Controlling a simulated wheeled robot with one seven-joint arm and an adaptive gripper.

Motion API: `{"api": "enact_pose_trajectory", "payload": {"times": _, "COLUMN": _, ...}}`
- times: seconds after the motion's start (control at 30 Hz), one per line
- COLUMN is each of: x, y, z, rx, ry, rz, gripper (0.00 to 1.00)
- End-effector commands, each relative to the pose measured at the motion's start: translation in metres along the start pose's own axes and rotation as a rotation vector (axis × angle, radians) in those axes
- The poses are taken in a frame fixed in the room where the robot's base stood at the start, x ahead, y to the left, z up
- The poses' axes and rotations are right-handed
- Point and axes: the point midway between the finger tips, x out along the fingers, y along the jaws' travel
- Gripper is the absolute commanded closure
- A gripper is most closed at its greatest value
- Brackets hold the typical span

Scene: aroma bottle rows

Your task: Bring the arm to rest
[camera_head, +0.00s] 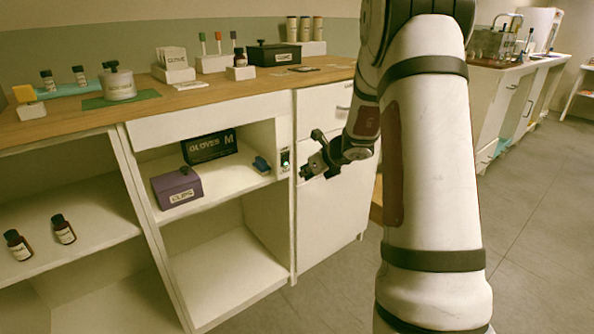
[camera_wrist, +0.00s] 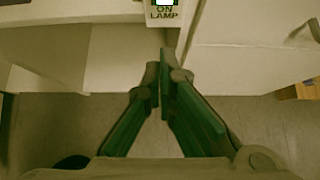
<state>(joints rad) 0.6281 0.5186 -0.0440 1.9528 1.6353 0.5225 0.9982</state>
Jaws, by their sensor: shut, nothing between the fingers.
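My gripper (camera_head: 306,174) is in front of the cabinet in the head view, at the height of the shelf, beside the upright post between the open shelves and the drawer unit. In the wrist view, its two green-padded fingers (camera_wrist: 160,72) come together at the tips, with nothing between them. My arm comes down from the top of the head view and bends toward the cabinet. A lamp switch (camera_wrist: 164,12) labelled "ON LAMP" is just beyond the fingertips in the wrist view. It also shows on the post in the head view (camera_head: 285,161).
A purple box (camera_head: 177,188), a black glove box (camera_head: 210,146) and a small blue item (camera_head: 262,164) sit on the shelf. Two dark bottles (camera_head: 63,229) are on the left shelf. The wooden countertop (camera_head: 190,92) holds bottles and boxes. Open floor (camera_head: 540,220) lies right.

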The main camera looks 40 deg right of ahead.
Motion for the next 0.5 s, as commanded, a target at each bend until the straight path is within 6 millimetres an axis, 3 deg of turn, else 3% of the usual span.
{"api": "enact_pose_trajectory", "payload": {"times": 0.2, "x": -0.039, "y": -0.001, "z": -0.007, "rx": 0.002, "ry": 0.001, "rz": -0.003, "gripper": 1.00}}
{"api": "enact_pose_trajectory", "payload": {"times": 0.5, "x": -0.057, "y": -0.001, "z": -0.013, "rx": 0.002, "ry": 0.002, "rz": -0.002, "gripper": 1.00}}
